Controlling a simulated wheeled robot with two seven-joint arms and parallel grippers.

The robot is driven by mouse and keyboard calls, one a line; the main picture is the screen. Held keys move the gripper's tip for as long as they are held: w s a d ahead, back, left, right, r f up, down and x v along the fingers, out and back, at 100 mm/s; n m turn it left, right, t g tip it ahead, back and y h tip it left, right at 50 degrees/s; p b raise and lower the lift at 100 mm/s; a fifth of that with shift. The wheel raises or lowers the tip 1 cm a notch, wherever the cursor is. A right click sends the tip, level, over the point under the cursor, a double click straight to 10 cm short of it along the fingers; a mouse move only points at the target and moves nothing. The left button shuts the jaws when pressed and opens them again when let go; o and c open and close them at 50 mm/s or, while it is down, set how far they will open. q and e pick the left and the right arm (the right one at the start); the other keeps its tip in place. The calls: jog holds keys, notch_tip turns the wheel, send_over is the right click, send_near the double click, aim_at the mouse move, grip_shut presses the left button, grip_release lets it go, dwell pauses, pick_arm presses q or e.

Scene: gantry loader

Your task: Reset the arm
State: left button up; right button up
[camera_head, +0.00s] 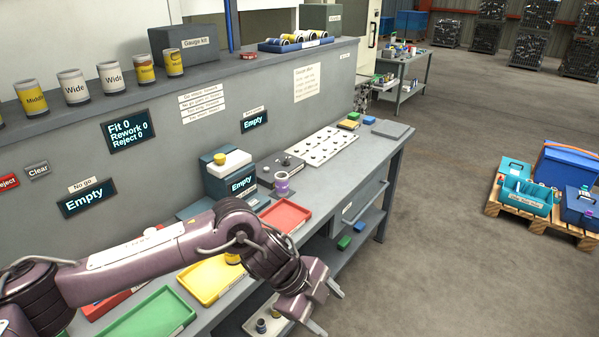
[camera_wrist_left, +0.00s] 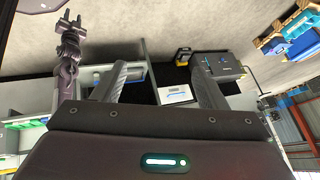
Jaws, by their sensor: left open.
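My left arm reaches in from the left of the head view, low over the bench front. Its gripper (camera_head: 331,311) is open and empty, past the bench's front edge. The left wrist view shows its two fingers (camera_wrist_left: 158,70) spread apart with nothing between them. A purple-grey arm like mine stands at the left of the left wrist view, seemingly my right arm. Its gripper (camera_wrist_left: 70,22) is small and dark there, and I cannot tell its opening. The head view does not show it.
The bench holds a red tray (camera_head: 286,216), a yellow tray (camera_head: 211,280), a green tray (camera_head: 150,318) and a gauge unit (camera_head: 228,175). Labelled cups (camera_head: 73,86) line the ledge. A pallet with blue boxes (camera_head: 570,165) stands right. The floor between is clear.

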pick_arm(q)
jog(key=w+d+f+n+t+h, duration=0.2)
jog(key=w+f+n+t+h, duration=0.2)
jog(key=w+f+n, duration=0.6)
jog(key=s+a+f+n+t+y, duration=0.1)
jog(key=s+a+f+n+y, duration=0.15)
jog(key=a+f, duration=0.6)
jog(key=s+a+f+n+t+y, duration=0.2)
jog(key=s+a+f+n, duration=0.15)
jog(key=f, duration=1.05)
jog(key=s+a+f+n+g+y, duration=0.1)
jog(key=s+a+f+n+y, duration=0.1)
jog(key=s+a+f, duration=0.45)
jog(key=s+a+f+n+g+y, duration=0.15)
jog(key=s+a+f, duration=0.25)
jog(key=s+f, duration=0.6)
jog(key=s+a+f+n+g+y, duration=0.1)
jog(key=s+a, duration=0.1)
jog(key=s, duration=0.5)
jog(key=s+a+f+g+y, duration=0.1)
jog(key=s+a+f, duration=0.1)
jog(key=s, duration=0.6)
jog(key=s+a+f+n+g+y, duration=0.1)
jog(key=s+a, duration=0.2)
jog(key=s, duration=0.5)
jog(key=shift+s+a+f+n, duration=0.2)
jog(key=shift+a+f+n, duration=0.1)
jog(key=shift+a+n, duration=0.05)
